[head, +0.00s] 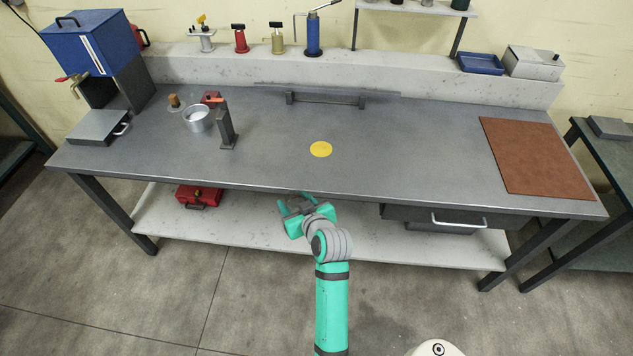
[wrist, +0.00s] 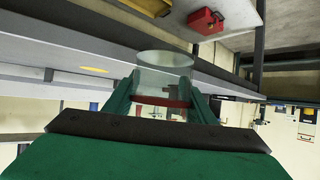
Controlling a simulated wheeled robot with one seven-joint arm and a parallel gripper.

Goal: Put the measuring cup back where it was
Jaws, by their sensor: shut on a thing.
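A clear cup with a red band, which looks like the measuring cup (wrist: 164,70), sits between the fingers of my gripper (wrist: 162,92) in the wrist view. The fingers are shut on its sides. In the head view my gripper (head: 297,204) is in front of the bench's front edge, left of the middle, and I cannot make out the cup there. A yellow disc (head: 321,149) lies bare on the bench top (head: 400,140); it also shows in the wrist view (wrist: 94,69).
A silver pot (head: 197,119) and a dark upright post (head: 226,128) stand at the bench's left. A brown mat (head: 537,157) lies at right. A red box (head: 199,196) sits on the lower shelf. The bench around the disc is clear.

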